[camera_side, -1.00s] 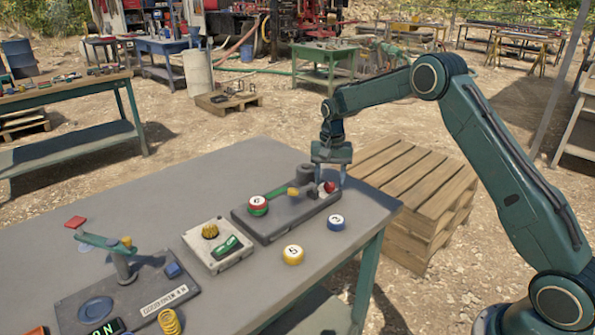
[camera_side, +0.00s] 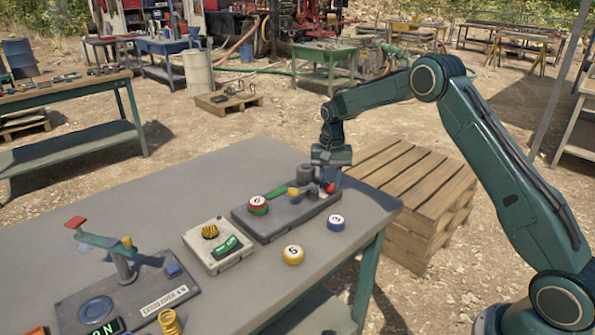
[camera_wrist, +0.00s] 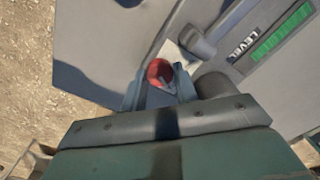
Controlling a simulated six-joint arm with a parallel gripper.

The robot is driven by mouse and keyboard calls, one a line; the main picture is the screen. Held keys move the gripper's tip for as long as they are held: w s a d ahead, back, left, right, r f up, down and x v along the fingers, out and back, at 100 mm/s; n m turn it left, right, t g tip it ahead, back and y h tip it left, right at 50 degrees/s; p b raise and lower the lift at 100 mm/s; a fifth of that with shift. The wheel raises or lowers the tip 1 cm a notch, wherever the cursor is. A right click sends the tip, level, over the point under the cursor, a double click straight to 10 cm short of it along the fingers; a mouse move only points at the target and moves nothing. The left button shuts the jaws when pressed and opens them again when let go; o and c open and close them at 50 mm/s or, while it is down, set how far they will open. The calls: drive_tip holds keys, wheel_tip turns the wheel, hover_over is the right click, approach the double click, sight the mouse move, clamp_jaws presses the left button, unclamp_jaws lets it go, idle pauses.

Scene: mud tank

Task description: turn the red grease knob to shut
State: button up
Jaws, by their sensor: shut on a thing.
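The red grease knob (camera_side: 331,187) sits at the right end of a dark grey base plate (camera_side: 262,228) on the table. In the wrist view the knob (camera_wrist: 154,68) shows as a round red cap between my two fingers, with a pale streak on it. My gripper (camera_side: 326,180) points down over that end of the plate and is shut on the knob. The fingers also show in the wrist view (camera_wrist: 159,88), one on each side of the knob. The side view hides part of the knob behind the gripper. How far it is turned cannot be told.
The plate also carries a green LEVEL strip (camera_wrist: 283,32), a yellow knob (camera_side: 293,191) and a dark cylinder (camera_side: 305,173). Numbered balls (camera_side: 293,254) (camera_side: 336,222) stand near the front edge. A box with a green switch (camera_side: 228,245) is to the left. The back of the table is clear.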

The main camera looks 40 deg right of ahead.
drive_tip(key=shift+n, duration=0.3)
drive_tip(key=n, duration=1.1)
idle(0.4)
drive_tip(key=o, duration=1)
drive_tip(key=shift+r, duration=0.15)
